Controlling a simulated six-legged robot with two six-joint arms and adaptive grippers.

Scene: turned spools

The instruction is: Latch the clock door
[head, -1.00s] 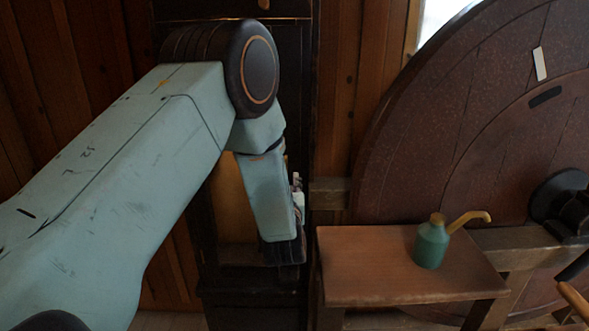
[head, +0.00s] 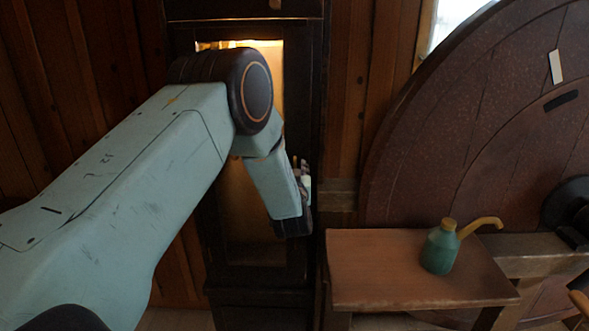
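The tall dark wooden clock case (head: 247,7) stands against the plank wall, left of the middle in the head view. Its door (head: 298,110) has a dark frame around a lit, yellowish opening (head: 235,200). My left arm covers much of the door, and I cannot tell whether the door is fully shut. No latch shows clearly. My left gripper (head: 292,226) points down in front of the door's right side; its fingers are dark and mostly hidden by the wrist, so its opening cannot be judged.
A small wooden bench (head: 400,280) stands to the right of the clock with a green oil can (head: 440,250) on it. A large round brown wheel (head: 470,130) fills the right side. Plank wall (head: 90,80) lies behind my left arm.

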